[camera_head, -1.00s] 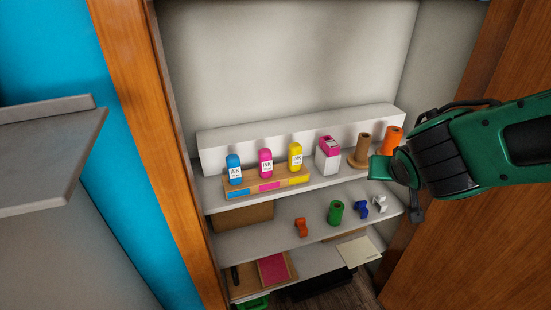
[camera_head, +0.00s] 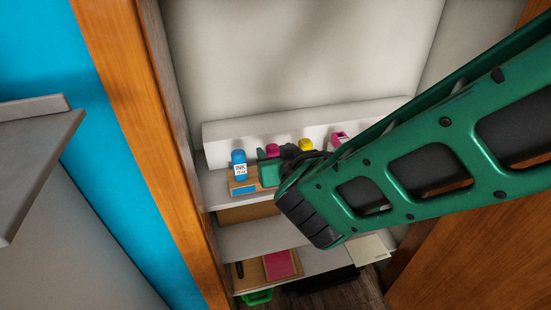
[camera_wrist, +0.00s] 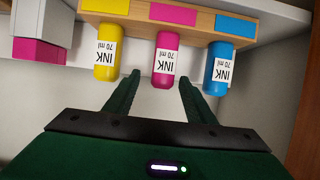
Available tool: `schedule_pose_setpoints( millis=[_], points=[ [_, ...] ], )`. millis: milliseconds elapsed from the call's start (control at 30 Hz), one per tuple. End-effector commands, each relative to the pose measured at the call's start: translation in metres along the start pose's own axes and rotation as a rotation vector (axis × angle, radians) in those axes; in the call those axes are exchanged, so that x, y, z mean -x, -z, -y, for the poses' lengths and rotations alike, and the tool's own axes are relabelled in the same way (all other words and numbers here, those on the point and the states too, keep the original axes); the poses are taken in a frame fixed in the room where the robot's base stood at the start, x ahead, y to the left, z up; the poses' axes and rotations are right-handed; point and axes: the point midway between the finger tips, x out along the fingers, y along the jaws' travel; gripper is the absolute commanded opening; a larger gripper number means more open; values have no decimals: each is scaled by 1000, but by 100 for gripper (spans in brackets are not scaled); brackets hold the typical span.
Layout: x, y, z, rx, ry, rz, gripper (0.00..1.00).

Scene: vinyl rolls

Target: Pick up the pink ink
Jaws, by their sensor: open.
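The pink ink (camera_wrist: 165,60) is a small magenta bottle with a white label. In the wrist view it appears upside down, on a wooden holder (camera_wrist: 170,14) between the yellow ink (camera_wrist: 109,60) and the blue ink (camera_wrist: 217,68). My gripper (camera_wrist: 157,78) is open, and its two green fingers point toward the pink ink, one on either side of its line. The bottle looks just beyond the fingertips, and nothing is held. In the head view only the top of the pink ink (camera_head: 272,150) shows; my gripper and wrist hide the rest.
The blue ink (camera_head: 239,166) stands close on one side and the yellow ink (camera_head: 306,145) on the other. A pink and white box (camera_wrist: 41,40) is beyond the yellow ink. A white ledge (camera_head: 225,132) runs behind the bottles. A wooden cabinet side (camera_head: 140,130) stands at left.

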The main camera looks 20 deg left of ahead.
Motion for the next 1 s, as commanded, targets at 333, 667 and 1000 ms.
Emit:
schedule_pose_setpoints(
  millis=[333, 667, 1000],
  points=[
    [-29, -1, 2, 1, 0, 0, 50],
    [-63, -1, 2, 1, 0, -1, 50],
    [-63, -1, 2, 0, 0, 0, 21]
  ],
)
